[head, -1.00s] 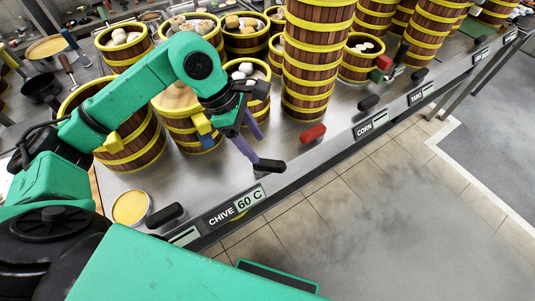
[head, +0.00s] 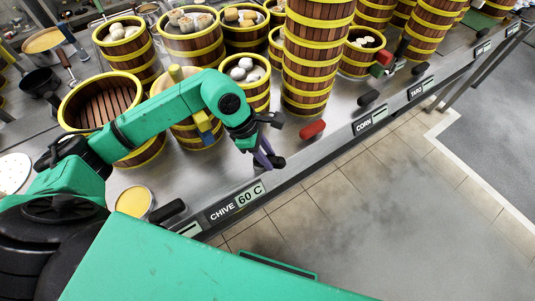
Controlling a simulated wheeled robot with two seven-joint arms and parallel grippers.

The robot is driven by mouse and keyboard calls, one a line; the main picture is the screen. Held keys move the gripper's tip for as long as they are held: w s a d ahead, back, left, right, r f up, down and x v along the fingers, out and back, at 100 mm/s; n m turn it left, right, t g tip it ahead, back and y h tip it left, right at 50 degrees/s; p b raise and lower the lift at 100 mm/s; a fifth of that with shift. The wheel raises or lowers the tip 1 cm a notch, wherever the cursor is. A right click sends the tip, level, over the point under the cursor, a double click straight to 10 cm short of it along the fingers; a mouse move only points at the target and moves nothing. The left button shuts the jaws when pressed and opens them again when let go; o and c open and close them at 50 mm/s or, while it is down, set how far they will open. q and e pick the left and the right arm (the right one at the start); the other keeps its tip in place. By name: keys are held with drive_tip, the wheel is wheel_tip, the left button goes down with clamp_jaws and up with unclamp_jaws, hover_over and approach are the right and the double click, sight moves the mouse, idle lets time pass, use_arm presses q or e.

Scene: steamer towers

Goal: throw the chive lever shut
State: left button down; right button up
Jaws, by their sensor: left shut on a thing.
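The CHIVE label (head: 221,211) with its 60 C display (head: 250,195) is on the counter's front edge. My left gripper (head: 267,160) points down just above that display. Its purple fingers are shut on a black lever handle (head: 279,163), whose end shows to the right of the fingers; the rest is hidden. Another black lever handle (head: 172,211) lies left of the CHIVE label, clear of the gripper. I do not see my right gripper.
A red lever handle (head: 312,129) lies close to the right of the gripper. A tall steamer tower (head: 313,60) stands behind it. An open, empty steamer (head: 100,105) and a yellow-filled round dish (head: 134,201) are at left. The floor in front is clear.

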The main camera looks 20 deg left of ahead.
use_arm(q)
drive_tip(key=shift+w+f+n+t+b, duration=0.1)
drive_tip(key=shift+w+n+t+b, duration=0.15)
drive_tip(key=shift+n+b, duration=0.6)
drive_tip(key=shift+w+a+n+t+y+b, duration=0.15)
drive_tip(key=shift+n+t+b, duration=0.1)
drive_tip(key=shift+n+b, duration=0.3)
drive_tip(key=shift+w+d+n+t+y+b, duration=0.1)
drive_tip(key=shift+n+t+y+b, duration=0.1)
drive_tip(key=shift+n+b, duration=0.35)
drive_tip(key=shift+w+a+n+t+b, duration=0.15)
drive_tip(key=shift+n+t+b, duration=0.25)
drive_tip(key=shift+n+b, duration=0.65)
drive_tip(key=shift+w+a+r+n+t+y+b, duration=0.15)
drive_tip(key=shift+n+y+b, duration=0.15)
drive_tip(key=shift+n, duration=0.3)
drive_tip(key=shift+a+r+n+t+y+b, duration=0.15)
drive_tip(key=shift+n+y+b, duration=0.1)
drive_tip(key=shift+n, duration=0.35)
drive_tip(key=shift+d, duration=0.1)
drive_tip(key=c, duration=0.6)
unclamp_jaws()
drive_tip(key=shift+f, duration=0.1)
drive_tip(key=shift+o, duration=0.2)
